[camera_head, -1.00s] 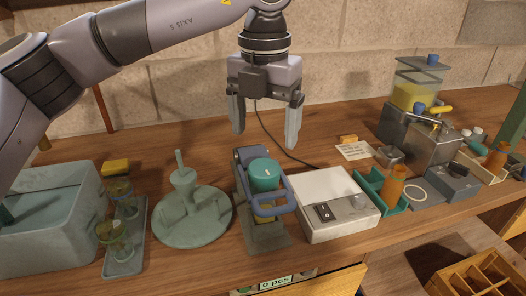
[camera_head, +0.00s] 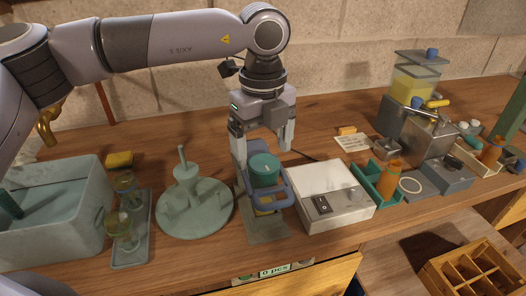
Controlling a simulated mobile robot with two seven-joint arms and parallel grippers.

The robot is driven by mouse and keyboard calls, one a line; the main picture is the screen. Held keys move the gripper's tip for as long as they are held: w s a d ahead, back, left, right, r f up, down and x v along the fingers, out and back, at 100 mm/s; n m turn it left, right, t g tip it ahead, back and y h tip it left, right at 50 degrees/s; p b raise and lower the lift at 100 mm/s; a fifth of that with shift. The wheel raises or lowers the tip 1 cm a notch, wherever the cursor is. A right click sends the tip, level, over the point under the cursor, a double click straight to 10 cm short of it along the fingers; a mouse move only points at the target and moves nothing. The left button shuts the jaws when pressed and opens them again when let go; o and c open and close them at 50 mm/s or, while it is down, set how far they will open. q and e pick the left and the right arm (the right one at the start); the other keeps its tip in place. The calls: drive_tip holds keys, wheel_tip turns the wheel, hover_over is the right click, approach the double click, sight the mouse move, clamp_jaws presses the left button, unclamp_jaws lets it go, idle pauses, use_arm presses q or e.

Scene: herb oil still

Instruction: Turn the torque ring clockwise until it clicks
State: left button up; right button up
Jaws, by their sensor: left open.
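A blue capping device (camera_head: 270,197) with a loop-shaped front stands on a grey-green base plate (camera_head: 268,229) at the middle of the bench. A round teal piece (camera_head: 264,170) sits at its top; it looks like the torque ring, though I cannot be sure. Something yellowish shows below it, mostly hidden by the blue loop. My left gripper (camera_head: 263,147) points down, open, just above and behind the teal piece, with one finger towards each side of it. I cannot tell whether the fingers touch it. My right gripper is not in view.
A white box with a switch (camera_head: 322,192) stands close on the right. A green round stand with an upright post (camera_head: 194,207) is on the left, beside a tray of small glasses (camera_head: 131,230) and a grey basin (camera_head: 52,222). A dispenser (camera_head: 417,85) stands further right.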

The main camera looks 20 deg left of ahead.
use_arm(q)
drive_tip(key=shift+f, duration=1.25)
drive_tip(key=c, duration=1.1)
drive_tip(key=shift+o, duration=0.2)
drive_tip(key=shift+f+m+b, duration=0.1)
drive_tip(key=shift+m+b, duration=0.8)
drive_tip(key=shift+m, duration=0.5)
drive_tip(key=shift+d+m+b, duration=0.1)
drive_tip(key=shift+m+b, duration=0.65)
drive_tip(key=shift+m, duration=0.95)
